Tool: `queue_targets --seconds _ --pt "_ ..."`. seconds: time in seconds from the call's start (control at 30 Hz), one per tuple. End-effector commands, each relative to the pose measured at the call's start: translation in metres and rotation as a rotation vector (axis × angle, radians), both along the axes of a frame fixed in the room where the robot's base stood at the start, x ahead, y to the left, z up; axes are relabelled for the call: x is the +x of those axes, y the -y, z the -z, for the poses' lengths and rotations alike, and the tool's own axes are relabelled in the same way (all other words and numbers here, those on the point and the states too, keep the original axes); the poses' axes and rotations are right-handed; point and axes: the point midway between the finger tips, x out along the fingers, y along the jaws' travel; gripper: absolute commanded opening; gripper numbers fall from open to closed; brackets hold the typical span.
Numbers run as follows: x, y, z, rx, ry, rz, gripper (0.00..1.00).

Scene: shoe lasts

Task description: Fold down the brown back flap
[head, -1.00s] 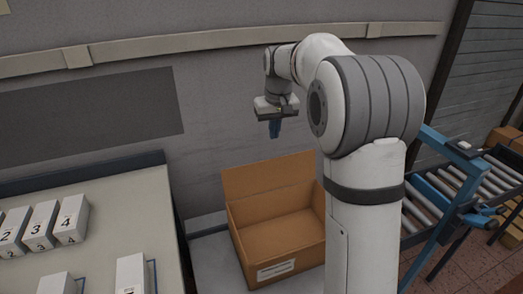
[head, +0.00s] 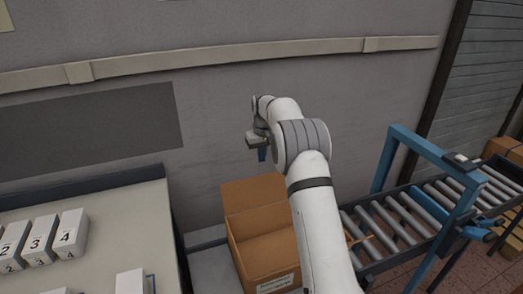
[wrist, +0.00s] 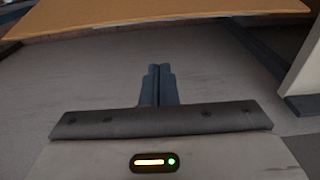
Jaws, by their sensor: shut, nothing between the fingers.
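The open brown cardboard box (head: 240,262) stands beside the table in the head view. Its brown back flap (head: 252,194) stands up from the far side, leaning slightly back. My gripper (head: 262,156) is above the flap's top edge in the head view, close to the wall, fingers pointing down. In the wrist view the two blue-grey fingers (wrist: 158,86) are shut together with nothing between them. A brown cardboard panel (wrist: 150,22) crosses the top of the wrist view, apart from the fingertips. My arm hides the box's right side.
A pale table (head: 110,215) with numbered white boxes (head: 68,233) is at the left. A roller conveyor (head: 400,225) with a blue frame is at the right. The grey wall (head: 215,120) stands close behind the gripper.

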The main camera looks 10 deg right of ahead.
Motion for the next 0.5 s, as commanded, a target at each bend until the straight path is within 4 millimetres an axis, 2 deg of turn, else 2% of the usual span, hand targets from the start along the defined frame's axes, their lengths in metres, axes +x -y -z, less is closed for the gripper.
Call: queue_targets --seconds 0.23,0.3,0.5 --pt "0.004 -0.001 0.054 0.0 -0.004 0.0 0.0" --pt "-0.006 0.001 0.046 0.0 0.0 0.0 0.0" --pt "-0.024 0.005 0.042 0.0 0.0 0.001 0.0"
